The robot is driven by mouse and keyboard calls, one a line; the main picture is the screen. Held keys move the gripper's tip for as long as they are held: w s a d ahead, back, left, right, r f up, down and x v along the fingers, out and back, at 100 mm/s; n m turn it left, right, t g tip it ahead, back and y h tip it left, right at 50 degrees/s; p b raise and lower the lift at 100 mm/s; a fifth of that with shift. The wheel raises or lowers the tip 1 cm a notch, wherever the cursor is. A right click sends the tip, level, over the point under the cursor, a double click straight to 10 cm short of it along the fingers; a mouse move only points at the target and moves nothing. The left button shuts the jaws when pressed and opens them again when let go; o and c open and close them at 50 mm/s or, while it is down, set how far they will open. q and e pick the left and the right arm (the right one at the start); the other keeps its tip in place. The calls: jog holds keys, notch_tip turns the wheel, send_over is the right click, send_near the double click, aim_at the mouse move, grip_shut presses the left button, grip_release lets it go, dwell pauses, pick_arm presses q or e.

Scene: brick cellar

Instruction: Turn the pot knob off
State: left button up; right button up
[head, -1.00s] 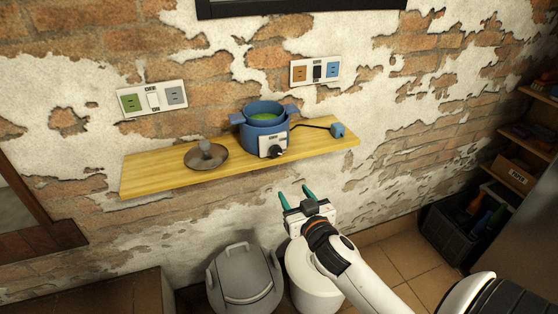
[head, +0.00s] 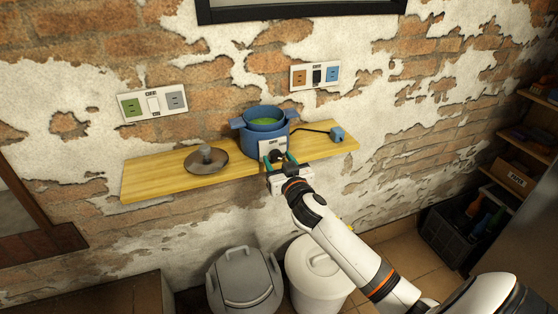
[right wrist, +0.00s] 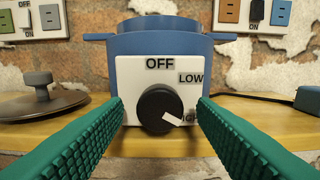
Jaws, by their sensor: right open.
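The blue pot (head: 262,139) stands on the wooden shelf, with green contents inside. It also shows in the right wrist view (right wrist: 160,45). Its white front panel (right wrist: 140,78) reads OFF at the top, LOW at the upper right and a partly covered label at the right. The black knob (right wrist: 160,110) has a white pointer aimed right and slightly down, at that partly covered label. My right gripper (head: 280,160) is open, its green fingers (right wrist: 160,118) on either side of the knob with gaps showing. My left gripper is not in view.
A brown lid (head: 206,160) lies on the wooden shelf (head: 150,175) left of the pot. A blue plug (head: 337,133) on a black cord lies to the right. Switch panels (head: 153,102) (head: 315,74) are on the wall. Two bins (head: 243,280) (head: 318,272) stand below.

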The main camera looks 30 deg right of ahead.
jog(key=shift+w, duration=0.1)
jog(key=c, duration=1)
